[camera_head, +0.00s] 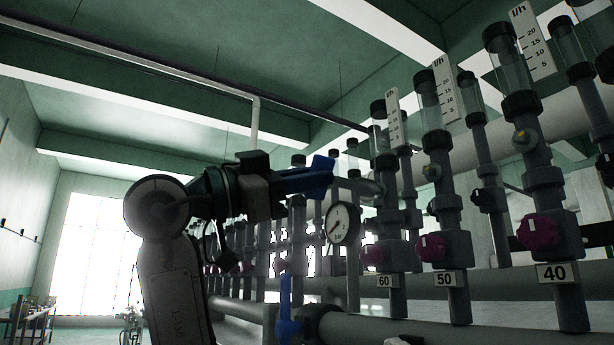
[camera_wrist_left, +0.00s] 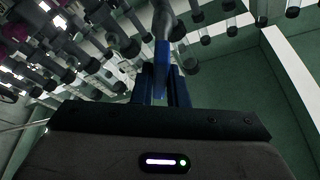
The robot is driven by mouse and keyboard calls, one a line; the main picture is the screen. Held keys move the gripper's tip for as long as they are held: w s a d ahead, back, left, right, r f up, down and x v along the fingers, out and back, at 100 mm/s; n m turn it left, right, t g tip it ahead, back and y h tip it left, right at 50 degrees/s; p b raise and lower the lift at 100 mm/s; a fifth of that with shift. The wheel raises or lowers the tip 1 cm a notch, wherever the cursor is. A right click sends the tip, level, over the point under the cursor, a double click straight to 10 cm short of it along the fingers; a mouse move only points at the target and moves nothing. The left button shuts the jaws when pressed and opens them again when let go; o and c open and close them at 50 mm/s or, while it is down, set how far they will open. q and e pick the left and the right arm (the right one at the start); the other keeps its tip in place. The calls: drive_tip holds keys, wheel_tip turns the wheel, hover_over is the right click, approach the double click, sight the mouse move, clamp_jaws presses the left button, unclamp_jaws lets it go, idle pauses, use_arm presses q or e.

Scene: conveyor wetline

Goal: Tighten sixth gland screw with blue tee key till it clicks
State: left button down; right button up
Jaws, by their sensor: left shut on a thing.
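My left gripper (camera_head: 318,178) is raised in the middle of the head view, beside the flow-meter columns. It is shut on a blue piece, which I take to be the blue tee key (camera_wrist_left: 162,57). In the left wrist view this blue piece stands between the two dark blue fingers, with a grey part at its far end. In the head view the gripper's end is near a grey pipe bend behind the pressure gauge (camera_head: 342,223). I cannot make out the gland screws or whether the key touches one. My right gripper is not in view.
Columns with clear tubes and magenta knobs (camera_head: 540,232) fill the right, with number plates 60, 50 and 40 (camera_head: 553,273) below. A blue upright handle (camera_head: 285,298) stands low in the middle, close to a grey pipe (camera_head: 400,329). Open room lies at the left.

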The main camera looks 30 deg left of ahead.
use_arm(q)
drive_tip(key=shift+w+d, duration=0.35)
drive_tip(key=shift+w, duration=0.3)
drive_tip(key=c, duration=2)
unclamp_jaws()
clamp_jaws()
drive_tip(key=m+g+p, duration=0.1)
drive_tip(key=m, duration=0.1)
drive_tip(key=m+g+p, duration=0.1)
drive_tip(key=m, duration=0.1)
drive_tip(key=shift+w+r+m+h, duration=0.1)
drive_tip(key=shift+r+m+h, duration=0.05)
drive_tip(key=shift+m+h, duration=0.2)
drive_tip(key=shift+m+g+p, duration=0.5)
drive_tip(key=shift+m+p, duration=0.5)
drive_tip(key=shift+m, duration=0.5)
drive_tip(key=shift+m+g+p, duration=0.5)
drive_tip(key=shift+m+p, duration=0.5)
drive_tip(key=shift+m, duration=0.45)
drive_tip(key=shift+b, duration=0.35)
drive_tip(key=shift+n, duration=0.3)
